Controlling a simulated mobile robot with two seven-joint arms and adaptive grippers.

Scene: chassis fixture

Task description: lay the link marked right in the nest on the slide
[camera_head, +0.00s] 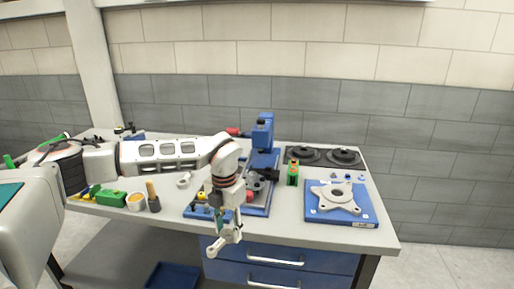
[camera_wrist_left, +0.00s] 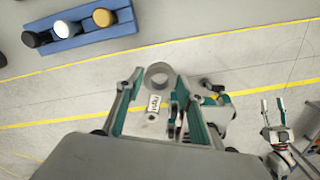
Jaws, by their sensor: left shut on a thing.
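My left gripper (camera_head: 225,205) points down in front of the bench's front edge. It is shut on a pale grey link (camera_head: 222,243), which hangs below the fingers. In the left wrist view the link's ring end (camera_wrist_left: 159,75) shows between the teal fingers (camera_wrist_left: 155,100), with a white label (camera_wrist_left: 154,103) whose small print looks like "RIGHT". A blue fixture (camera_head: 262,135) with a long blue base stands on the bench behind the gripper. The slide and nest cannot be made out clearly; the arm hides part of the fixture. My right gripper (camera_wrist_left: 274,106) is small, its fingers apart and empty.
A blue plate (camera_head: 368,216) with a pale casting (camera_head: 337,197) lies at right. A blue strip (camera_wrist_left: 85,30) carries black, white and yellow knobs. Drawers are below.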

